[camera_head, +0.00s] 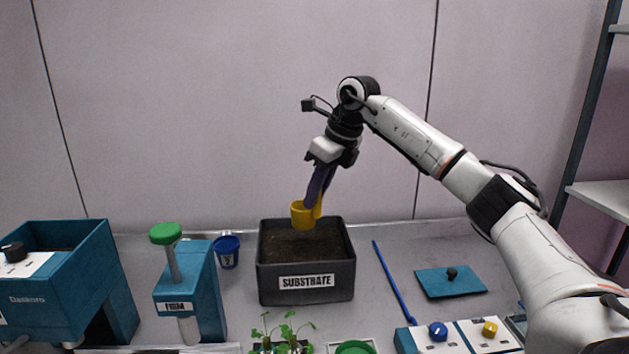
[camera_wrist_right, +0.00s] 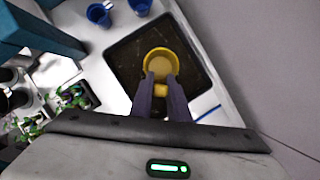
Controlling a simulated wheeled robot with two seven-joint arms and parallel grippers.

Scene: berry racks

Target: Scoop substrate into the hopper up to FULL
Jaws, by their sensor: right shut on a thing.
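My right gripper (camera_head: 318,188) is shut on a yellow scoop (camera_head: 302,214) and holds it over the dark substrate bin (camera_head: 305,283), which is labelled SUBSTRATE. In the right wrist view the purple fingers (camera_wrist_right: 161,98) close on the handle of the scoop (camera_wrist_right: 160,63), whose round cup sits over the bin (camera_wrist_right: 122,58). I cannot tell whether the cup holds substrate. The teal hopper (camera_head: 60,290) stands at the far left with dark material low inside; its FULL mark is not visible. My left gripper is not in view.
A teal FIRM press (camera_head: 190,290) with a green knob stands between hopper and bin. Blue cups (camera_head: 227,252) sit behind it. Seedlings (camera_head: 282,335) stand in front of the bin. A blue rod (camera_head: 394,280) and a teal lid (camera_head: 450,283) lie to the right.

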